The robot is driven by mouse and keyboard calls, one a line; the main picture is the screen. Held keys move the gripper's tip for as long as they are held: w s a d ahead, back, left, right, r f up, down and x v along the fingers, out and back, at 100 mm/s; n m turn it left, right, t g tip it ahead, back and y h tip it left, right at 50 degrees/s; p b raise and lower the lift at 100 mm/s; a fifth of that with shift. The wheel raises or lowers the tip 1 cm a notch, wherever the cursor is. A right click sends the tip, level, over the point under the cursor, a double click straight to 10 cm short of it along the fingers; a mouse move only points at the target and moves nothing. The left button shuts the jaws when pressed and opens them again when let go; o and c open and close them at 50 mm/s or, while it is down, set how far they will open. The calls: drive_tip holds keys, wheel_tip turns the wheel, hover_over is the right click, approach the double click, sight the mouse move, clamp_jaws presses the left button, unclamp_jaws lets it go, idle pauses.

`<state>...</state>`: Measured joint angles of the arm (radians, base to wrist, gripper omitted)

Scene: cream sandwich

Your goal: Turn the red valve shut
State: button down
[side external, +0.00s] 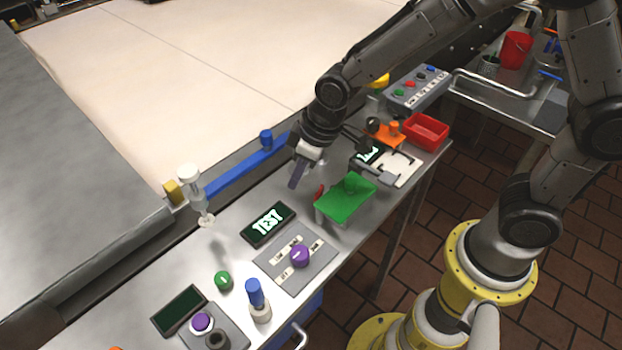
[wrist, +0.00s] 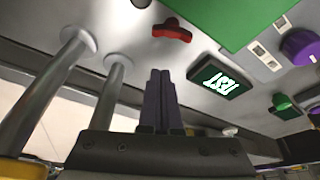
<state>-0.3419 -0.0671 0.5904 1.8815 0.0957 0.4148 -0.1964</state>
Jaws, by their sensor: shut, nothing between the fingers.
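The red valve (wrist: 171,31) is a small red handle on the grey metal panel, seen near the top of the wrist view. In the side view the valve (side external: 319,191) shows only as a red sliver beside the green box's left edge; the rest is hidden. My gripper (side external: 294,185) points down above the table, a little left of the valve and apart from it. In the wrist view the fingers of my gripper (wrist: 160,72) are together with nothing between them, and the valve lies beyond their tips.
The green-topped box (side external: 346,198) stands just right of the valve. A lit TEST display (side external: 268,225) and a purple knob (side external: 300,256) are nearer the front. Two metal posts (wrist: 108,95) rise left of the fingers. A red tray (side external: 426,131) sits at the far right.

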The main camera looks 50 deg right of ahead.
sight(319, 190)
drive_tip(key=c, duration=1.6)
unclamp_jaws()
drive_tip(key=v, duration=0.9)
drive_tip(key=shift+s+r, duration=0.15)
drive_tip(key=shift+r, duration=0.1)
drive_tip(key=c, duration=1.3)
unclamp_jaws()
drive_tip(key=shift+s+r, duration=0.15)
drive_tip(key=shift+c, duration=0.2)
drive_tip(key=o, duration=0.7)
drive_tip(key=shift+s+d+r+m+g+h, duration=0.2)
drive_tip(key=shift+s+r+g, duration=0.3)
drive_tip(key=shift+r+g, duration=0.05)
drive_tip(key=shift+s+d+r+m+g+h, duration=0.2)
drive_tip(key=shift+s+r+g, duration=0.3)
drive_tip(key=shift+r+g, duration=0.05)
drive_tip(key=shift+o, duration=0.2)
wheel_tip(319, 190, up, 2)
drive_tip(key=shift+a+r+g+h, duration=0.1)
drive_tip(key=shift+g+h, duration=0.3)
drive_tip(key=shift+g, duration=0.2)
drive_tip(key=f, duration=1.3)
drive_tip(key=shift+w+a+f, duration=0.2)
drive_tip(key=shift+w+f, duration=0.15)
drive_tip(key=shift+f, duration=0.05)
drive_tip(key=shift+c, duration=0.3)
